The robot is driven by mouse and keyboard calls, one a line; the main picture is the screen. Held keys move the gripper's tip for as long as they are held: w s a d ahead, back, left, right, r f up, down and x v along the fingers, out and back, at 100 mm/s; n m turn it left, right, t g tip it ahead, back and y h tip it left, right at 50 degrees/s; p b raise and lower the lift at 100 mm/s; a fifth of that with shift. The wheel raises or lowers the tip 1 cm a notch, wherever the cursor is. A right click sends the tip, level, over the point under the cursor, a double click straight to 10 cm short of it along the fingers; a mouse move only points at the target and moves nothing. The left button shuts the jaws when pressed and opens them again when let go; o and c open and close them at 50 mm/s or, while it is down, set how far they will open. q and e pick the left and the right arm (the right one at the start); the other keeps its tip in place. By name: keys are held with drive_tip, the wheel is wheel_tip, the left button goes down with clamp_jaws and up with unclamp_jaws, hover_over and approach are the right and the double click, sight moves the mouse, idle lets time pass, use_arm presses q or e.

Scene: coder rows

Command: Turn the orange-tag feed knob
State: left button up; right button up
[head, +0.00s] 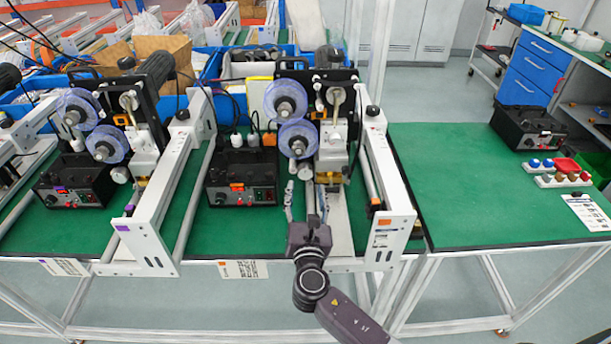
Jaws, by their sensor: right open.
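The orange-tag coder stands in the middle of the head view, with an orange tag (384,222) on the front end of its right white rail. Its black control box (240,180) also bears an orange tag (237,187) and small front controls. The feed knob itself is too small for me to tell apart for certain. My right gripper (306,192) reaches in from the bottom, open and empty, fingers pointing away toward the coder. It is right of the control box and below the lower clear-blue reel (298,139). My left gripper is not in view.
A similar coder with a purple-tag rail (150,210) stands to the left. White rails flank the central coder closely. To the right, a green table (450,190) has free room, with a black box (528,130) and a block of colored buttons (560,180) at its right end.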

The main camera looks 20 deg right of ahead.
sight(305, 175)
drive_tip(key=x, duration=0.4)
drive_tip(key=shift+w, duration=0.1)
drive_tip(key=shift+w+d+f, duration=0.1)
drive_tip(key=shift+w+f, duration=0.05)
drive_tip(key=shift+w, duration=0.35)
drive_tip(key=c, duration=1.1)
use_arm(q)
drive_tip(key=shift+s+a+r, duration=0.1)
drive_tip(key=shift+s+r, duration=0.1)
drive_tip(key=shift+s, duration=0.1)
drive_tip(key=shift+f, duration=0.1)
